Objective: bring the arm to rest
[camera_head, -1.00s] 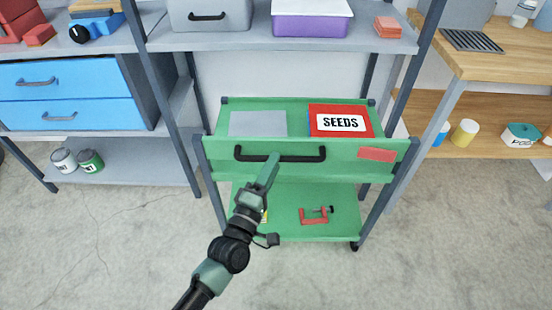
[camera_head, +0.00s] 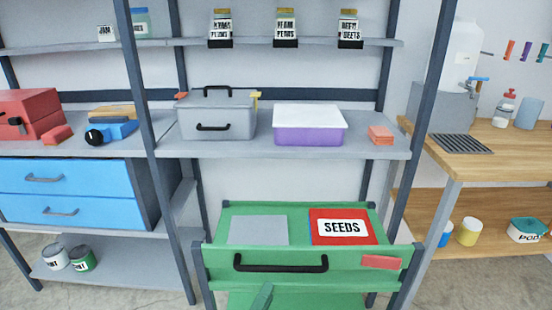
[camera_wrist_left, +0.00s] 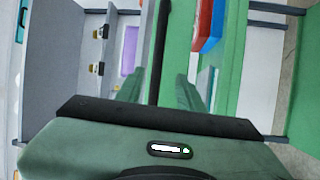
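My left gripper (camera_head: 263,298) shows only as a green fingertip at the bottom edge of the head view, just below the black handle (camera_head: 281,267) of the green cart (camera_head: 225,258). In the left wrist view, its two green fingers (camera_wrist_left: 160,92) stand apart with a gap between them. The handle (camera_wrist_left: 161,45) runs through that view as a dark bar, lined up with the gap. In the head view the fingertip looks apart from the handle, and I see nothing held. The rest of the left arm is below the frame. My right gripper is not in view.
The cart's top holds a red SEEDS box (camera_head: 342,227) and a grey flat item (camera_head: 258,230). Behind stands a grey shelf (camera_head: 240,148) with a grey toolbox (camera_head: 215,116) and a purple bin (camera_head: 309,127). A wooden bench (camera_head: 490,150) is at the right.

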